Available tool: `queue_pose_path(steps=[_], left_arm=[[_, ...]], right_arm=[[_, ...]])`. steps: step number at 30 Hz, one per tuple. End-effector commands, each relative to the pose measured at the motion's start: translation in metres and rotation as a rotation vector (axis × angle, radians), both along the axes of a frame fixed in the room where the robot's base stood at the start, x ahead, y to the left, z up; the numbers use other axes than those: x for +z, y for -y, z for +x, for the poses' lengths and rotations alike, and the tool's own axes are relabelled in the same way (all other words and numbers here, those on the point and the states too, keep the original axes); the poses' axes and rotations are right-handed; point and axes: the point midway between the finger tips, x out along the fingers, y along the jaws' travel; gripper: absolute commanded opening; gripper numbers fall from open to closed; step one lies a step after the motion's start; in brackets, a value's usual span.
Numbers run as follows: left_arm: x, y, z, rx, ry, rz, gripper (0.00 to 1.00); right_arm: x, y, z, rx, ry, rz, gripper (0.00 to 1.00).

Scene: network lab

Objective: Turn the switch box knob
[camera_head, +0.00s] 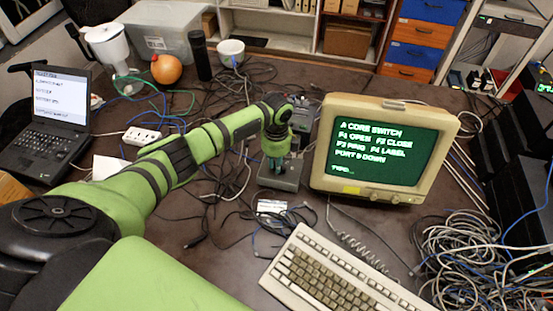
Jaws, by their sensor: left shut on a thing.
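The switch box (284,181) is a small grey box on the brown table, just left of the old monitor. My left arm reaches in from the left, and its gripper (276,160) points down onto the top of the box. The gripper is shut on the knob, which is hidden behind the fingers. I cannot tell which way the knob is turned. My right gripper is not in view.
A beige monitor (390,103) with green text stands right of the box. A beige keyboard (335,277) lies in front. Cables (465,265) tangle at the right. A laptop (58,115), a power strip (142,136) and an orange ball (166,69) are left and behind.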

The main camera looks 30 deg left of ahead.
Motion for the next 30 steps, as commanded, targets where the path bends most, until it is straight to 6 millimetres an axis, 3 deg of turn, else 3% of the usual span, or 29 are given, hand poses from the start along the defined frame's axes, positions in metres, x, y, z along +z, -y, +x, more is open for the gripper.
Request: queue_pose_path(steps=[15,16,18,30], left_arm=[[0.0,0.0007,0.0002,0.032,0.0,-0.002,0.0],[0.0,0.0007,0.0002,0.032,0.0,-0.002,0.23],[0.0,0.0008,0.0001,0.031,0.0,-0.002,0.42],[0.0053,0.0002,0.0006,0.027,0.003,-0.002,0.42]], right_arm=[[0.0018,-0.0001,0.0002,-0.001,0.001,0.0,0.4],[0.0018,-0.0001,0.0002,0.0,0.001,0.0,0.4],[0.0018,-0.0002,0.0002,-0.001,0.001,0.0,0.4],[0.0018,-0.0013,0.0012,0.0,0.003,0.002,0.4]])
